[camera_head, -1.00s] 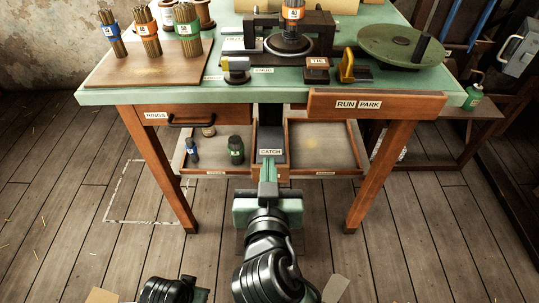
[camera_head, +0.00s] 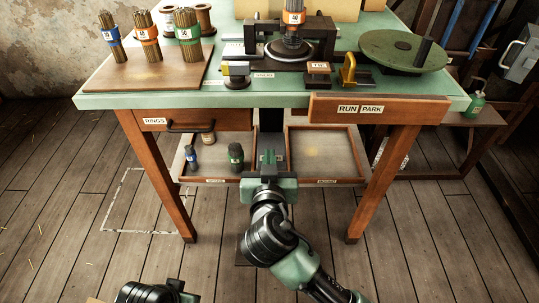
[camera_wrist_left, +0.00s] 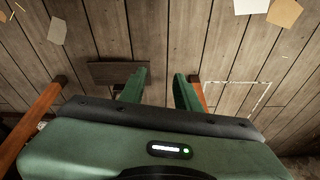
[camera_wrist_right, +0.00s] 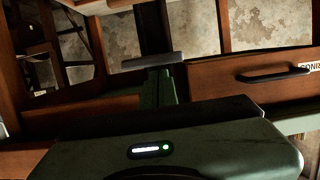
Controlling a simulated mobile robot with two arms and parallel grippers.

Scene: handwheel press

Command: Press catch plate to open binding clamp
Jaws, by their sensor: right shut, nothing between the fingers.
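My right gripper (camera_head: 268,160) is shut and empty, under the front of the table at the dark catch column (camera_head: 270,122). Its fingers cover the spot where the CATCH label showed. In the right wrist view its closed fingertips (camera_wrist_right: 158,76) reach the grey catch plate (camera_wrist_right: 140,63); whether they touch is unclear. The dark binding clamp (camera_head: 325,30) stands on the table around a bundle of rods with an orange label (camera_head: 293,20).
Low trays lie either side of the column, the left with small bottles (camera_head: 236,157). The RINGS drawer (camera_head: 190,120) and RUN/PARK panel (camera_head: 380,108) overhang them. Labelled rod bundles (camera_head: 188,30), a green disc (camera_head: 403,50) and small blocks (camera_head: 318,72) stand on the table.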

